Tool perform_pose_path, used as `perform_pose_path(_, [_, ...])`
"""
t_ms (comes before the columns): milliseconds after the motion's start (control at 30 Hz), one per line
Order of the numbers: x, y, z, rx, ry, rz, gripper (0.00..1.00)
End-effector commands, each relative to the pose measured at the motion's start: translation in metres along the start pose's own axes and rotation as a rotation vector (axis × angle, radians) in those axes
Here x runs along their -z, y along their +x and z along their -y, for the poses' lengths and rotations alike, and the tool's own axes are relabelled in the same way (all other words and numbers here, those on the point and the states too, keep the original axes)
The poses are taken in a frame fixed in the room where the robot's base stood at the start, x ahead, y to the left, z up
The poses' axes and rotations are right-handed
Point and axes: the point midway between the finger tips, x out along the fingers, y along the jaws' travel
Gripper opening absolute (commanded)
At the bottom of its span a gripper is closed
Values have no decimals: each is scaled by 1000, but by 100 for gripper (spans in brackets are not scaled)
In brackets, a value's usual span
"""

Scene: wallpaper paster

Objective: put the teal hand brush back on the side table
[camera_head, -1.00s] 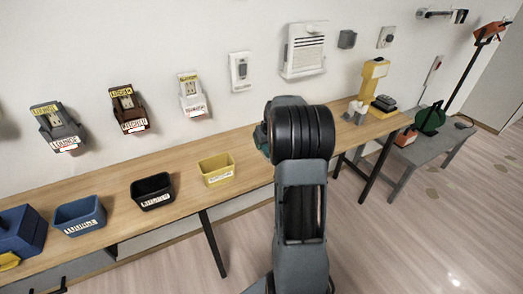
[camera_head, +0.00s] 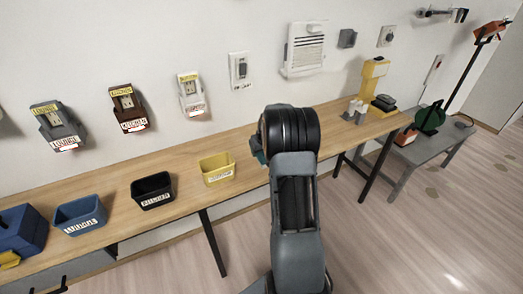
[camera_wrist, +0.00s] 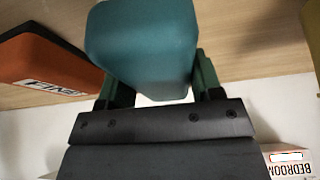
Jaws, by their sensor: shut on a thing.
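The teal hand brush (camera_wrist: 142,45) fills the upper middle of the wrist view as a rounded teal block. My gripper (camera_wrist: 160,82) is shut on it, with a dark green finger on each side. In the head view the gripper is mostly hidden behind my own wrist, with only a small teal-green bit showing at its left edge. A low grey table (camera_head: 437,152), likely the side table, stands at the far right beyond the wooden bench. The brush is held away from it.
The long wooden bench (camera_head: 110,192) runs along the wall, with yellow (camera_head: 217,169), black (camera_head: 153,190) and blue (camera_head: 81,214) bins. A green item (camera_head: 430,117) and an orange item (camera_head: 405,137) occupy part of the grey table. An orange-and-black block (camera_wrist: 45,60) is left in the wrist view.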

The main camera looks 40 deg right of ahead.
Motion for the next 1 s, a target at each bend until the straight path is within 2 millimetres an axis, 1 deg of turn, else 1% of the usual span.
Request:
perform_pose_path(167, [-2, 5, 0, 0, 0, -1, 35])
perform_pose_path(200, [-2, 4, 0, 0, 0, 0, 62])
perform_pose_path(433, [-2, 4, 0, 0, 0, 0, 84])
perform_pose_path(800, [0, 0, 0, 1, 0, 2, 85])
perform_pose_path(867, [0, -6, 0, -1, -1, -3, 85])
perform_pose_path(1000, [-1, -33, 0, -2, -1, -5, 85])
